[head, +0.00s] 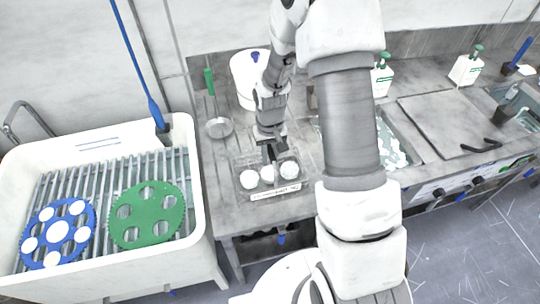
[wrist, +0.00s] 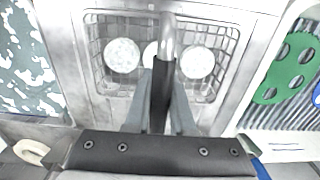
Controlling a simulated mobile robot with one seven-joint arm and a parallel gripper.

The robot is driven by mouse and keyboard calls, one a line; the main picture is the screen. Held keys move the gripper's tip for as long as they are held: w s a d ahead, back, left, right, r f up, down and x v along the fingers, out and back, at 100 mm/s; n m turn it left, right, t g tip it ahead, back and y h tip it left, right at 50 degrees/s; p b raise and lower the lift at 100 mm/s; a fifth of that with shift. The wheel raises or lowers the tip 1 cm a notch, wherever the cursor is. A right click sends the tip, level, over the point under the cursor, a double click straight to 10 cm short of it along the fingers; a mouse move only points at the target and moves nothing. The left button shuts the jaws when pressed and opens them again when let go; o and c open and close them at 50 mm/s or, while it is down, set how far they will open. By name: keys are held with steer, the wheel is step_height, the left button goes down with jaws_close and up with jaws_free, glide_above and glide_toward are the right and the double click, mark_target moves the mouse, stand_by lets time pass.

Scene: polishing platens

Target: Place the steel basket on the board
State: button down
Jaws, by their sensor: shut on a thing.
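The steel basket (head: 242,166) is a wire-mesh basket holding a few round white pieces. It is on or just above the grey counter, left of centre in the head view; I cannot tell if it touches. It also fills the upper middle of the wrist view (wrist: 97,62). My gripper (head: 269,150) is above the basket, shut on its upright steel handle (wrist: 167,40). The fingers hide part of the middle white piece. A flat grey panel (head: 435,115), which looks like the board, lies on the counter at the right, with a black handle-like piece on it.
A water-filled basin (head: 392,150) lies between basket and panel, partly behind my arm. A white tub (head: 245,80) and a round strainer (head: 219,127) stand behind the basket. A white sink (head: 202,190) with a green disc (head: 146,228) and blue disc (head: 72,255) is at left.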

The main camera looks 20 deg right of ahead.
steer(key=shift+f, duration=0.1)
steer(key=c, duration=1.2)
jaws_free()
steer(key=shift+f, duration=0.1)
steer(key=o, duration=0.4)
steer(key=shift+o, duration=0.2)
step_height(320, 180, up, 12)
steer(key=shift+r, duration=0.25)
steer(key=s+r+t, duration=0.5)
steer(key=s+r, duration=1.3)
steer(key=s, duration=0.1)
steer(key=shift+s+t, duration=0.3)
